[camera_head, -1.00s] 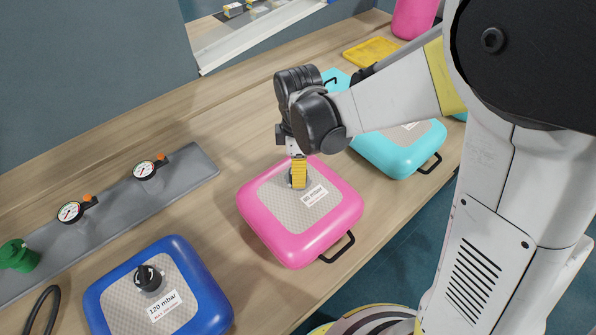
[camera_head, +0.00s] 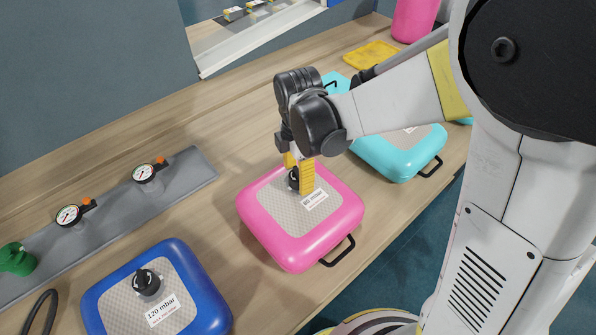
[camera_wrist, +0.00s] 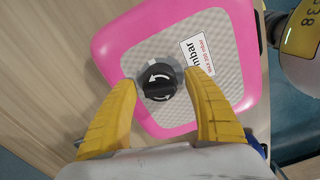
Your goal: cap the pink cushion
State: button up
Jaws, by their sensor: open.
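The pink cushion (camera_head: 272,217) lies flat on the wooden bench, with a grey textured top and a white label reading 80 mbar. A black cap with white turning arrows (camera_wrist: 159,82) sits at the valve on its top; it shows partly behind a finger in the head view (camera_head: 293,179). My gripper (camera_head: 300,180) points down over the cushion. Its yellow fingers are open, one on each side of the cap, with gaps visible in the wrist view (camera_wrist: 163,88). I cannot tell how firmly the cap is seated.
A blue cushion (camera_head: 208,300) with a black cap stands front left. A turquoise cushion (camera_head: 395,160) lies to the right. Two gauges (camera_head: 69,216) and a green fitting (camera_head: 17,258) are on a grey strip (camera_head: 195,170) at left. A yellow item (camera_head: 370,53) lies behind.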

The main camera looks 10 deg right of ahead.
notch_tip(320, 180, up, 12)
dwell(0.4)
jog(key=shift+d, duration=0.1)
jog(key=s+d+m+t+b, duration=0.2)
jog(key=s+d+m+t, duration=0.5)
jog(key=m, duration=1.4)
jog(key=s+d, duration=0.3)
jog(key=d, duration=0.3)
jog(key=shift+s+d+f+m, duration=0.15)
jog(key=shift+s+m, duration=0.25)
